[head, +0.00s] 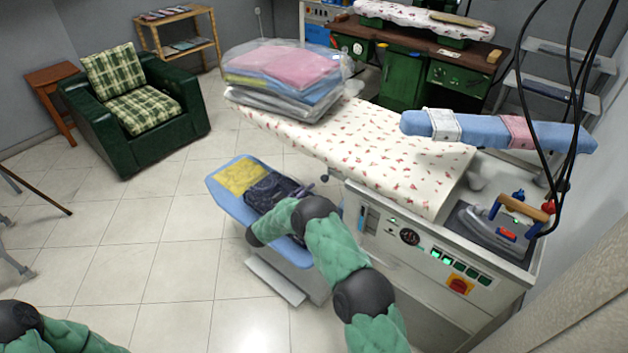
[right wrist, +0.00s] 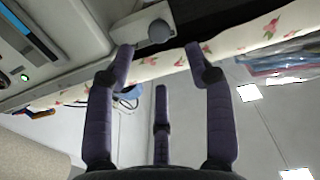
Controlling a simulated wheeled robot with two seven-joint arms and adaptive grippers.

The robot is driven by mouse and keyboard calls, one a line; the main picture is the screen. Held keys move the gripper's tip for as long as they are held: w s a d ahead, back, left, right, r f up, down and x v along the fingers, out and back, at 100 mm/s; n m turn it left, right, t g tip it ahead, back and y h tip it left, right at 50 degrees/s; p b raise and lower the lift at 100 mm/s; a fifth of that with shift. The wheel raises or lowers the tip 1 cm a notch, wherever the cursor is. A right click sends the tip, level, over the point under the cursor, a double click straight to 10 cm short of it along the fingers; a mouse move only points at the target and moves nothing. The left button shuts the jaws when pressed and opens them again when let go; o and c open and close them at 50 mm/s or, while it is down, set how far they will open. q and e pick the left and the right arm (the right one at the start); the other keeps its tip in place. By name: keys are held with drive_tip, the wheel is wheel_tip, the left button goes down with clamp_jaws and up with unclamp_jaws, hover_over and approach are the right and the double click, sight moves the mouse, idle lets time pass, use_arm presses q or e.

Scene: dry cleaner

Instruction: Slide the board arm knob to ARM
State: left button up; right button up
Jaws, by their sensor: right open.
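The board arm knob (right wrist: 159,31) is a small grey round knob on a pale block under the padded edge of the pressing board. It also shows in the head view as a small dark knob (head: 325,178) below the board's edge. My right gripper (right wrist: 160,50) is open, its dark fingers spread on either side of the knob's line and apparently just short of it. In the head view, the right gripper (head: 308,188) reaches toward the knob from the left, partly hidden by my own arm. My left gripper is out of view.
The flowered pressing board (head: 380,150) carries bagged folded laundry (head: 290,65). The control panel (head: 420,250) has green lights and a red-yellow switch. A blue sleeve board (head: 560,136) and an iron (head: 505,225) are at right.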

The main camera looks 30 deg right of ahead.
sight(323, 180)
drive_tip(key=b+x, duration=0.2)
drive_tip(key=x, duration=0.6)
drive_tip(key=shift+d+f+b, duration=0.1)
drive_tip(key=shift+d+b, duration=0.1)
drive_tip(key=shift+b, duration=0.2)
drive_tip(key=shift+x, duration=0.75)
clamp_jaws()
